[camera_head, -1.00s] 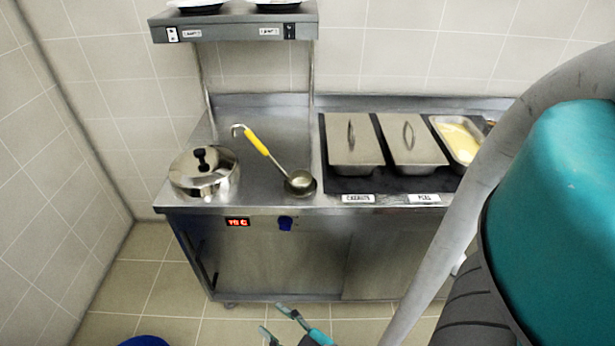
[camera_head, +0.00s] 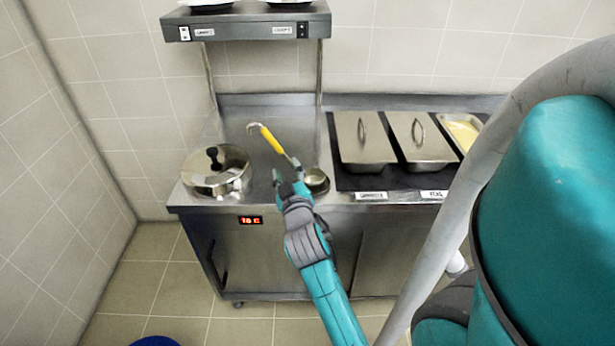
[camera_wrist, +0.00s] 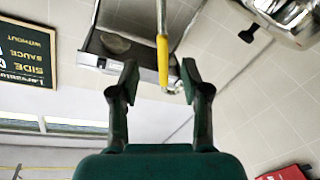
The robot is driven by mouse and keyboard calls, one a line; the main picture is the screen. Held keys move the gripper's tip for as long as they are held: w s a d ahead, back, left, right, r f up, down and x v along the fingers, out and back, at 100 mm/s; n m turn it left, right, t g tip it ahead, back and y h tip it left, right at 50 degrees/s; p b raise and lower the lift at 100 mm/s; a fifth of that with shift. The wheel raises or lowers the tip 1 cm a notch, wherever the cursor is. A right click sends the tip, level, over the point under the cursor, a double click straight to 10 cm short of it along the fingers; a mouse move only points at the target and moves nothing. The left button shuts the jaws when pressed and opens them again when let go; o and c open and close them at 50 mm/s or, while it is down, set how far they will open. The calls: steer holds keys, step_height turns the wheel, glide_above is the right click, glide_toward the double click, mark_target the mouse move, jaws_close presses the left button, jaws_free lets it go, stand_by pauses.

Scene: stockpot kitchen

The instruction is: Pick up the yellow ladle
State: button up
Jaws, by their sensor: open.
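The yellow ladle (camera_head: 271,139) leans with its hooked end up and to the left and its bowl (camera_head: 316,179) down at the front of the steel counter. My gripper (camera_head: 286,174) is open, just below the yellow handle's lower end and left of the bowl. It hides part of the steel shaft. In the wrist view, the ladle's handle (camera_wrist: 163,55) comes down from the top to between the open fingertips (camera_wrist: 159,80). I see no finger closed on it, and the depth gap is unclear.
A lidded steel pot (camera_head: 216,180) stands on the counter (camera_head: 240,118) left of the ladle. Lidded food pans (camera_head: 362,138) sit to the right. A shelf (camera_head: 250,22) hangs above. A dark sign (camera_wrist: 27,55) shows in the wrist view.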

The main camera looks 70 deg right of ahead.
mark_target(281, 153)
steer(key=x, duration=0.4)
steer(key=shift+w+d, duration=0.1)
steer(key=shift+d, duration=0.15)
steer(key=shift+f+x, duration=0.2)
steer(key=shift+x, duration=1.25)
steer(key=shift+f+x, duration=0.2)
steer(key=shift+x, duration=1.3)
steer(key=shift+a, duration=0.1)
jaws_close()
